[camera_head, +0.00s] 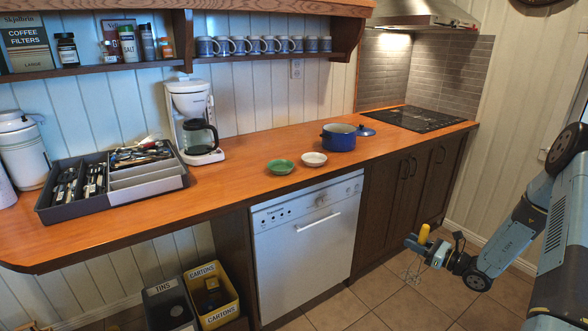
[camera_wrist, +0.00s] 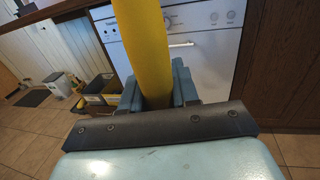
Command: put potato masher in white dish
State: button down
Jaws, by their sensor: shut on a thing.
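The potato masher (camera_head: 423,234) has a yellow handle and what looks like a thin wire head hanging below. My gripper (camera_head: 416,244) is shut on its handle, low in front of the dark cabinets and below counter height. In the wrist view the yellow handle (camera_wrist: 142,40) stands between the blue fingers of my gripper (camera_wrist: 158,88); the wire head is hidden there. The white dish (camera_head: 313,159) is a small shallow bowl on the wooden counter, up and left of my gripper and well apart from it. It looks empty.
A green dish (camera_head: 280,167) sits just left of the white one, and a blue pot (camera_head: 338,138) stands behind it to the right. The counter edge (camera_head: 300,186) and dishwasher (camera_head: 308,235) lie below. A coffee maker (camera_head: 193,115) and utensil tray (camera_head: 150,190) are farther left.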

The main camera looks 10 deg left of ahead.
aim_at(314, 160)
jog(key=u, duration=0.55)
jog(key=k, duration=0.8)
jog(key=u, duration=0.55)
jog(key=i, duration=1.25)
jog(key=z, duration=0.3)
